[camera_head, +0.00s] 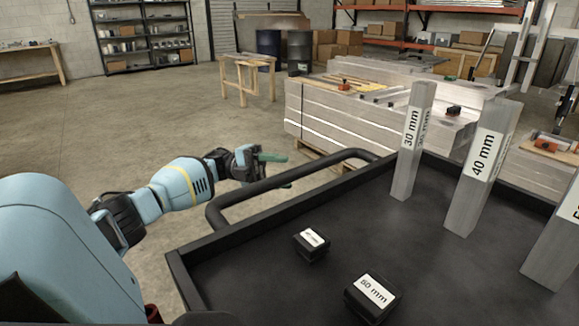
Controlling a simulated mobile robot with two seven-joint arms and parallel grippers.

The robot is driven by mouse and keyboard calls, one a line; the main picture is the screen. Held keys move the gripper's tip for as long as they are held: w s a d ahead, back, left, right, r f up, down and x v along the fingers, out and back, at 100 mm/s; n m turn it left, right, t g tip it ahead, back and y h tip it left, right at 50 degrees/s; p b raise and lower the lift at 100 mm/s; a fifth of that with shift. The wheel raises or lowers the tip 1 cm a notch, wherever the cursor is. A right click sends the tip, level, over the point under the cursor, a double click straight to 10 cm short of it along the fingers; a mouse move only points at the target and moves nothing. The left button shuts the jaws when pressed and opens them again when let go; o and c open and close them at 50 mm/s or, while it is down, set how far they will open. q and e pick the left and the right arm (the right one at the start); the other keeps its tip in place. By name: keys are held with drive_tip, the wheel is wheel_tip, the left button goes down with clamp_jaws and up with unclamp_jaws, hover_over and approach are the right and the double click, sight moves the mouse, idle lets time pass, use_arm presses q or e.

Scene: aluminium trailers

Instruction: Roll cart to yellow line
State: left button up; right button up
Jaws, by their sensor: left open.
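The cart has a black tray top (340,235) with a raised rim and a black tubular handle (300,178) on its far left side. My left gripper (274,170) is open at the handle's bar, with a green fingertip just above it and a dark part near the bar. I cannot tell whether it touches the bar. No yellow line shows in this view. My right gripper is not in view.
Upright metal bars marked 30 mm (408,145) and 40 mm (480,170) and black blocks (372,297) stand on the cart. A stack of pale panels (335,120) is close beyond the handle. Open concrete floor (150,120) lies left, before a wooden trestle (245,80).

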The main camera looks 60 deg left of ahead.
use_arm(q)
drive_tip(key=b+v, duration=0.1)
drive_tip(key=v, duration=0.3)
drive_tip(key=shift+s+a, duration=0.15)
drive_tip(key=shift+a, duration=0.05)
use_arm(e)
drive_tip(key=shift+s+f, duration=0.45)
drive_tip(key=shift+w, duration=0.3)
